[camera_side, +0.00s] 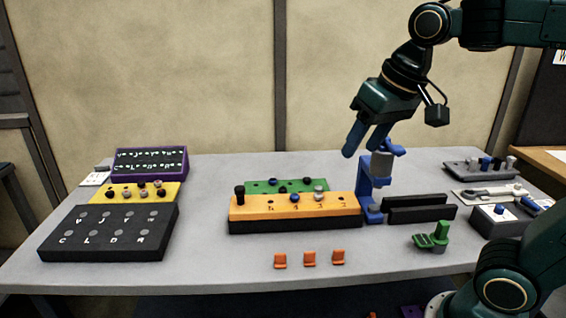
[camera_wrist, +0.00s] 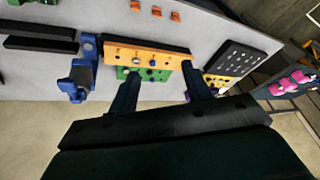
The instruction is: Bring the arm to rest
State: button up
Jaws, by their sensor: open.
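My gripper (camera_side: 366,141) is open and hangs in the air above the table, fingers pointing down and to the left. In the side view its blue fingertips are just above and left of a blue clamp-like fixture (camera_side: 367,188) with a grey cylinder at its top; a small gap or overlap there is hard to judge. In the wrist view my gripper (camera_wrist: 160,92) has its two fingers wide apart with nothing held between them. The orange block (camera_wrist: 148,52) and the green block (camera_wrist: 130,73) lie beyond the fingers.
On the table (camera_side: 200,265) stand a black lettered board (camera_side: 75,250), a yellow block (camera_side: 110,195), a purple panel (camera_side: 120,177), the orange block (camera_side: 240,211), black bars (camera_side: 425,214), a green bracket (camera_side: 432,240) and small orange clips (camera_side: 310,259). Grey trays (camera_side: 475,170) stand at right.

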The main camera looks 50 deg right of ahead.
jog(key=s+f+n+t, duration=0.1)
jog(key=s+f+n, duration=0.1)
jog(key=s+f, duration=0.4)
jog(key=s, duration=0.2)
jog(key=shift+s+f+n, duration=0.15)
jog(key=shift+s+n, duration=0.2)
jog(key=shift+n, duration=0.05)
